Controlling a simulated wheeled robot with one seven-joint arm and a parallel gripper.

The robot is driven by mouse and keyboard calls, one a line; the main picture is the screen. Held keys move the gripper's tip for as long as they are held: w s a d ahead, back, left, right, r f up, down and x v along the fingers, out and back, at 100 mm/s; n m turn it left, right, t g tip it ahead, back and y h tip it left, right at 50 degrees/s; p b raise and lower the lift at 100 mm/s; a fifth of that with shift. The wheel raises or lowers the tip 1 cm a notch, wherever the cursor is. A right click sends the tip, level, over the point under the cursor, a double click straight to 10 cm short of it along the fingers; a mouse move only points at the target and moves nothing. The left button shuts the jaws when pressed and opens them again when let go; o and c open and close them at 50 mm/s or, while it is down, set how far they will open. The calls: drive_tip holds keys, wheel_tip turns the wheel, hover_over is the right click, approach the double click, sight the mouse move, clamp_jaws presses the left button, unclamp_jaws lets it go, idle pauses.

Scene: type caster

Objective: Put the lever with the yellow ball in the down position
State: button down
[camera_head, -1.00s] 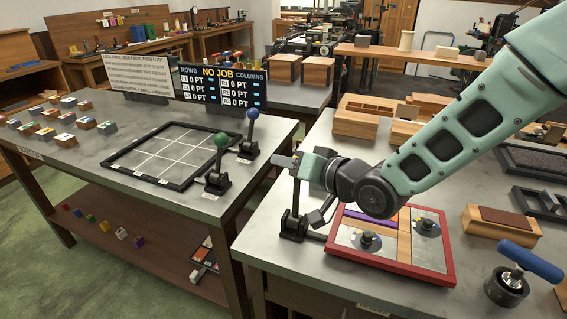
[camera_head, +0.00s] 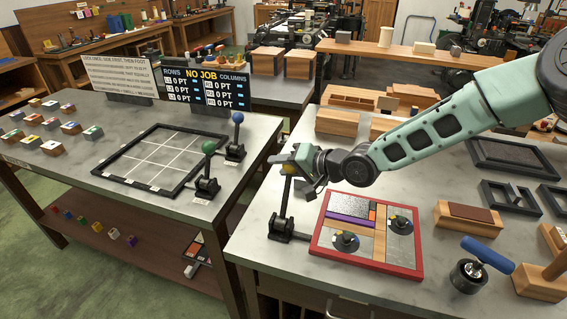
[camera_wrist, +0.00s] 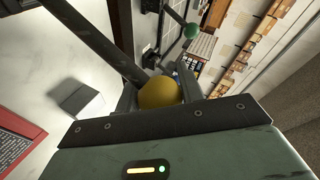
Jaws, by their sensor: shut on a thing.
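The lever with the yellow ball stands on the right table, left of the red-framed board. Its black base (camera_head: 283,229) and upright dark rod (camera_head: 285,200) show in the head view. In the wrist view the yellow ball (camera_wrist: 159,93) sits between the fingers of my gripper (camera_wrist: 165,85), and the rod (camera_wrist: 95,40) runs off to the upper left. My gripper (camera_head: 290,168) is shut on the ball at the top of the rod in the head view. The lever looks nearly upright there.
The red-framed board (camera_head: 412,270) with two dark knobs lies right of the lever. On the left table, a green-ball lever (camera_head: 207,171) and a blue-ball lever (camera_head: 237,135) stand beside a black grid frame (camera_head: 105,178). A blue-handled tool (camera_head: 487,255) stands at the lower right.

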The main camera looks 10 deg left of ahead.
drive_tip(key=shift+w+d, duration=0.1)
drive_tip(key=shift+w, duration=0.05)
drive_tip(key=c, duration=0.9)
unclamp_jaws()
drive_tip(key=shift+w, duration=0.1)
drive_tip(key=b+v, duration=0.2)
drive_tip(key=v, duration=1.5)
drive_tip(key=shift+s+d, duration=0.15)
drive_tip(key=shift+s, duration=0.05)
